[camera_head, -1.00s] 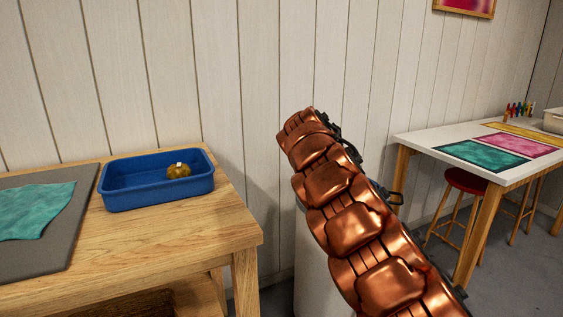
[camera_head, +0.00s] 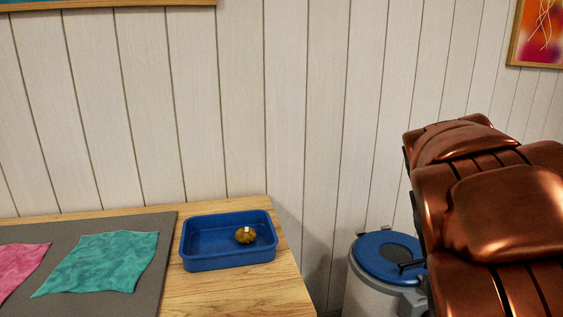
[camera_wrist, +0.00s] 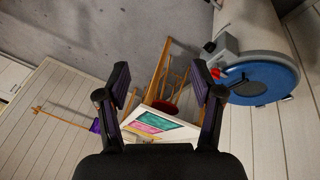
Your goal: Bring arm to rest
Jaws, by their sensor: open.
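My arm (camera_head: 490,210) shows as copper-coloured segments at the right of the head view. My gripper is out of sight in the head view. In the wrist view my gripper (camera_wrist: 160,85) is open, with its two dark fingers spread apart and nothing between them but the distant room. The wrist view is turned on its side, with the white table (camera_wrist: 160,125) and a red stool (camera_wrist: 165,107) far beyond the fingers.
A wooden table (camera_head: 235,302) at left bears a grey mat (camera_head: 150,290) with teal (camera_head: 105,262) and pink cloths (camera_head: 20,268), and a blue tray (camera_head: 225,262) holding a small yellow-brown object (camera_head: 245,235). A blue-lidded bin (camera_head: 388,255) stands between table and arm; it also shows in the wrist view (camera_wrist: 265,80).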

